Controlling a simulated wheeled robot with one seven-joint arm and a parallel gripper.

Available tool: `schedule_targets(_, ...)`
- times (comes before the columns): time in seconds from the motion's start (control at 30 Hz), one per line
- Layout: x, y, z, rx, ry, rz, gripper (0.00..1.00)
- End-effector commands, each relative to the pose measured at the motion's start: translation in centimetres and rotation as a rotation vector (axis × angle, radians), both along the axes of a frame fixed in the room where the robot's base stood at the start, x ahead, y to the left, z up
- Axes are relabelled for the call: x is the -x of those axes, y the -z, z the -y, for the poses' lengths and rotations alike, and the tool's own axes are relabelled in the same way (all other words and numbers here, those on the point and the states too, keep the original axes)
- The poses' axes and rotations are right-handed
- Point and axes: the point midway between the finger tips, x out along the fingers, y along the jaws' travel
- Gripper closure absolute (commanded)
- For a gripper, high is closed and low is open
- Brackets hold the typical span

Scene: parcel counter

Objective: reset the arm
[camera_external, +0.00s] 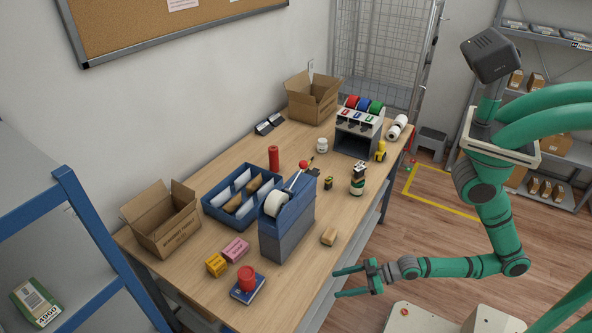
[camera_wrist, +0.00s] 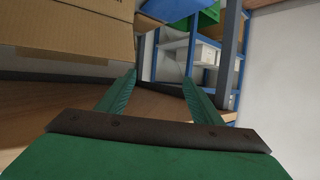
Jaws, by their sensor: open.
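My gripper (camera_external: 338,281) is open and empty in the external view. Its two green fingers point left, beside the front edge of the wooden counter (camera_external: 210,293). My green arm reaches in from the right, with the forearm roughly level. In the wrist view my gripper (camera_wrist: 160,85) shows two green fingers spread apart with nothing between them. A cardboard surface (camera_wrist: 65,30) fills the upper left of the wrist view.
An open box (camera_external: 163,225) stands at the counter's left end. A blue shelf (camera_external: 100,245) is at far left. Floor right of the counter shows free room.

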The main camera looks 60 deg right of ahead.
Motion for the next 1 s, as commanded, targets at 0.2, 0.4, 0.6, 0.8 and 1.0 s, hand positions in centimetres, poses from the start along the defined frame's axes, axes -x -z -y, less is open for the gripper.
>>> schedule_targets(0.2,2.6,-1.6,9.3,-0.016,0.205,0.028,0.4)
schedule_targets(0.4,6.1,-4.5,16.1,-0.017,0.371,0.07,0.4)
schedule_targets(0.6,9.5,-7.7,20.7,-0.007,0.495,0.112,0.4)
schedule_targets(0.8,11.1,-9.6,22.5,0.0,0.549,0.136,0.4)
schedule_targets(1.0,11.2,-9.8,22.6,0.0,0.554,0.139,0.4)
